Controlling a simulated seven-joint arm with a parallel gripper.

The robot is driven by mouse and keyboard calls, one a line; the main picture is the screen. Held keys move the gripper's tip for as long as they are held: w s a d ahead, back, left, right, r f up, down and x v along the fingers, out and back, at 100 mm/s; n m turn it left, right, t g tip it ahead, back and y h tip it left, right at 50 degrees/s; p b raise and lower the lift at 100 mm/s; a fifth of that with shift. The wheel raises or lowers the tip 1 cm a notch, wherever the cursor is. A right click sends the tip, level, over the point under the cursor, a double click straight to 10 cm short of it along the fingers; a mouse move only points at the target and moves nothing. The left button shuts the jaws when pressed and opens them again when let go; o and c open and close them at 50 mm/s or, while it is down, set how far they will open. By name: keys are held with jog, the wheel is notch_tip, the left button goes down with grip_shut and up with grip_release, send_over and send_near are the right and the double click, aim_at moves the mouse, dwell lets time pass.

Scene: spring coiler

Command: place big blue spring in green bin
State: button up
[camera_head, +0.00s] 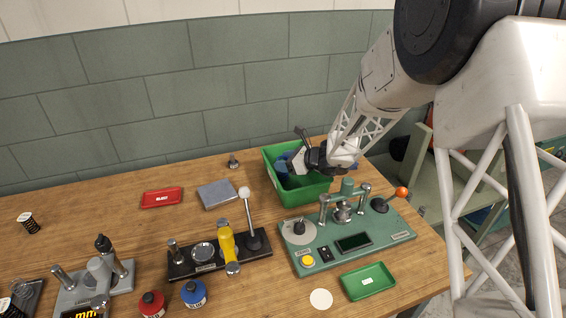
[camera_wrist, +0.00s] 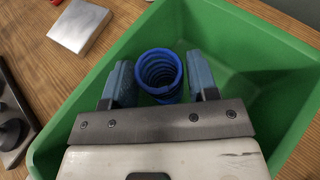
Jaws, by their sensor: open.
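The big blue spring (camera_wrist: 160,75) is a coil seen end-on in the wrist view, within the outline of the green bin (camera_wrist: 275,45). It sits between the two blue-grey fingers of my gripper (camera_wrist: 161,82), with a narrow gap showing on each side. In the head view, the green bin (camera_head: 318,192) stands at the back of the table, and my gripper (camera_head: 290,168) reaches down into its opening. Some blue shows there, but I cannot tell spring from fingers. The lower part of the spring and whether it rests on the bin floor are hidden.
A green coiling device (camera_head: 350,235) with levers stands just in front of the bin. A black fixture with a yellow handle (camera_head: 228,245), a grey block (camera_head: 217,194) and a red tray (camera_head: 162,197) lie to the left. A small green tray (camera_head: 369,281) is at the front.

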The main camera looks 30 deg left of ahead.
jog(key=shift+d+r, duration=0.2)
jog(key=shift+d, duration=0.25)
notch_tip(320, 180, up, 8)
jog(key=d, duration=0.1)
jog(key=shift+f, duration=0.25)
jog(key=shift+d, duration=0.1)
dwell(0.5)
